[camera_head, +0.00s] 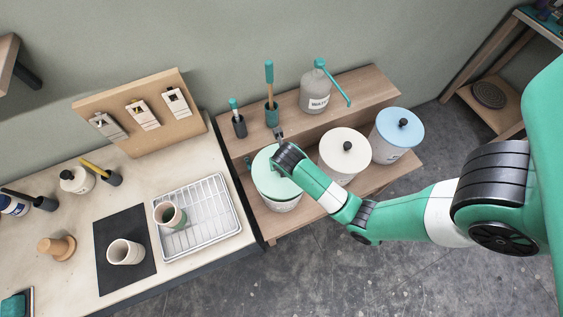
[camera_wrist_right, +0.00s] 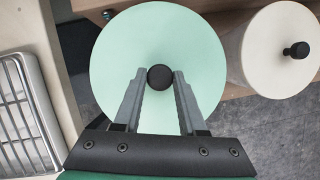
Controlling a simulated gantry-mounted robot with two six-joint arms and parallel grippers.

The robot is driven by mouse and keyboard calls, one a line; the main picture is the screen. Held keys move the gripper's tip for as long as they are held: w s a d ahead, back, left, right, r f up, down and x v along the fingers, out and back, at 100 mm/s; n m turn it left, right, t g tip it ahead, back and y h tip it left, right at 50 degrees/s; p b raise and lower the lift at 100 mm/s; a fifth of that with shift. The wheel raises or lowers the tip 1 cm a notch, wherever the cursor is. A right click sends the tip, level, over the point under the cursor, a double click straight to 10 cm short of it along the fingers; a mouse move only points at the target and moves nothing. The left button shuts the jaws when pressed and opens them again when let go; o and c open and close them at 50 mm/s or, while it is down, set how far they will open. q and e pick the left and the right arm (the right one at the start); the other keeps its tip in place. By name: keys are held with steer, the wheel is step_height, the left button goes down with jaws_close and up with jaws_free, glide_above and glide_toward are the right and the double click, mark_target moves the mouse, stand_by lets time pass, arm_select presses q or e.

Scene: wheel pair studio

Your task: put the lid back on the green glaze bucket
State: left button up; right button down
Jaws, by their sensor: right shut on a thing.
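The pale green lid (camera_head: 266,177) is over the green glaze bucket (camera_head: 286,206) on the lower wooden shelf, and it fills the middle of the right wrist view (camera_wrist_right: 155,40). My right gripper (camera_wrist_right: 158,82) is shut on the lid's black knob (camera_wrist_right: 160,77), with a finger on each side of it. In the head view my right wrist covers the knob and part of the lid. I cannot tell whether the lid touches the bucket rim all round. My left gripper is in neither view.
A white-lidded bucket (camera_head: 344,146) and a blue-lidded bucket (camera_head: 399,128) stand to the right. A bottle (camera_head: 314,93) and brush holders stand on the raised shelf behind. The worktable at left holds a wire rack (camera_head: 215,222) and cups (camera_head: 125,253).

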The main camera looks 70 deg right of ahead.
steer(key=shift+f+b, duration=2.35)
steer(key=shift+f, duration=0.25)
steer(key=shift+a+f, duration=0.1)
steer(key=shift+f, duration=0.05)
stand_by(0.3)
jaws_free()
stand_by(0.4)
